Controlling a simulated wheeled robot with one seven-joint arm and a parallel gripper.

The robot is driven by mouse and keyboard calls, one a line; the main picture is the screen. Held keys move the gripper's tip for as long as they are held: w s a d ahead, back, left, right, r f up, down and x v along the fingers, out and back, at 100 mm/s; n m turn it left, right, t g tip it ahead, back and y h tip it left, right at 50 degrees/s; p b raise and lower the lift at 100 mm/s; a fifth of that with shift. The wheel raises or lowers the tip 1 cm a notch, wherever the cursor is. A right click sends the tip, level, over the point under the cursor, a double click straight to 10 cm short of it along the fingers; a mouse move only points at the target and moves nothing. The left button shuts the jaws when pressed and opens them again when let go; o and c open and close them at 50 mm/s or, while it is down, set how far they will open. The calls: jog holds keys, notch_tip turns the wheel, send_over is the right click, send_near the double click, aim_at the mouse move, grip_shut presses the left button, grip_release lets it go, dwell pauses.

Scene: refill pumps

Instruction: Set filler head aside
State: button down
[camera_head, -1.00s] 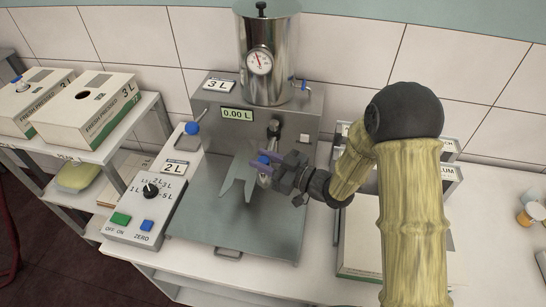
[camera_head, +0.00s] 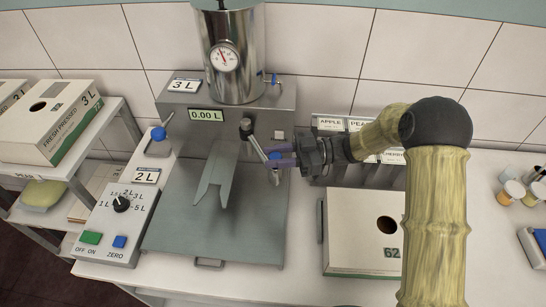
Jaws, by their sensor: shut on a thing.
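The filler head (camera_head: 275,179), a small metallic nozzle with a blue part, is at my gripper (camera_head: 280,156). My gripper's purple fingers are shut on it, hiding much of its upper part. A slim metal arm (camera_head: 257,143) runs from the steel filling machine (camera_head: 180,122) down to the head. The head hangs at the right side of the machine, to the right of the grey forked bracket (camera_head: 222,172), and looks apart from it.
The machine's grey tray (camera_head: 175,240) is bare. A control box (camera_head: 118,222) stands at its left. A white carton (camera_head: 350,235) with a hole stands at the right, before a labelled rack (camera_head: 328,170). Small cups (camera_head: 513,190) stand at the far right.

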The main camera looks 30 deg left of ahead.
jog(key=shift+w+d+n+g+h, duration=0.4)
jog(key=shift+w+d+g, duration=0.1)
jog(key=shift+w, duration=0.25)
jog(key=shift+a, duration=0.1)
jog(key=c, duration=1.1)
grip_release()
jog(key=shift+w, duration=0.1)
jog(key=b+v, duration=0.5)
jog(key=v, duration=1.2)
jog(key=shift+w+b, duration=0.25)
jog(key=shift+b, duration=0.05)
